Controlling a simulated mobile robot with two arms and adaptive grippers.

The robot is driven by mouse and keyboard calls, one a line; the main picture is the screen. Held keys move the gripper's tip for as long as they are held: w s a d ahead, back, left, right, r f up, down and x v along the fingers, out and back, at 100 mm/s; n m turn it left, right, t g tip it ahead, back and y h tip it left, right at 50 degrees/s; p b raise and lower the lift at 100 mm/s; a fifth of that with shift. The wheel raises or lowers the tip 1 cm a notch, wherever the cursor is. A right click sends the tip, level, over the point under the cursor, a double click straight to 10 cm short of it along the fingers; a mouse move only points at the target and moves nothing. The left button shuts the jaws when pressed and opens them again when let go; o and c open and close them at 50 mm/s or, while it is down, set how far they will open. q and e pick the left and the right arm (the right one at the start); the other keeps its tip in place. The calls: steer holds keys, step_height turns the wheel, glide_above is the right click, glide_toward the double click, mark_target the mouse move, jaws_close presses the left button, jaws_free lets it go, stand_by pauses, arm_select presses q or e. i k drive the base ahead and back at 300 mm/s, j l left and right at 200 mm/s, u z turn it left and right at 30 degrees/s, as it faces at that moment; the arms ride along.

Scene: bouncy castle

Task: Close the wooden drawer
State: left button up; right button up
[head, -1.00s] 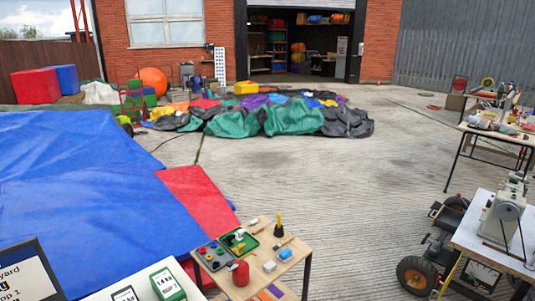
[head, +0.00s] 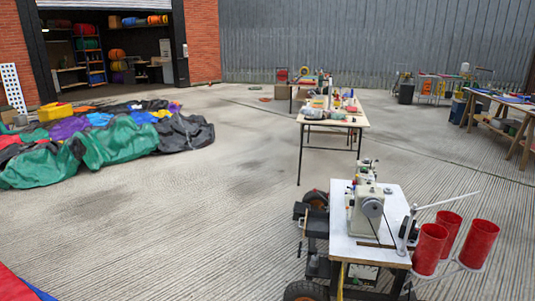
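No wooden drawer can be made out in the head view. A wooden workbench (head: 508,106) stands at the far right, too small to tell whether it has a drawer. A table (head: 338,119) with tools and small items on top stands in the middle distance. Neither of my grippers shows in the view.
A sewing machine (head: 369,213) sits on a white-topped wheeled stand (head: 398,211) close in front, with red cylinders (head: 431,248) beside it. A deflated colourful castle (head: 115,146) lies at left. Open concrete (head: 210,225) spans the space between them.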

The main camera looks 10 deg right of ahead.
mark_target(317, 224)
steer(key=i+z, duration=0.35)
steer(key=i, duration=0.25)
steer(key=i+z, duration=0.3)
steer(key=i, duration=0.3)
steer(key=i+j+z, duration=0.35)
steer(key=i, duration=0.25)
steer(key=i+j, duration=0.15)
steer(key=j, duration=0.15)
steer(key=i+j+z, duration=0.1)
steer(key=j, duration=0.2)
steer(key=i+j, duration=0.15)
steer(key=j, duration=0.2)
steer(key=i+j, duration=0.15)
steer(key=j, duration=0.15)
steer(key=j+z, duration=0.25)
steer(key=j, duration=0.3)
steer(key=j+z, duration=0.3)
steer(key=j, duration=0.25)
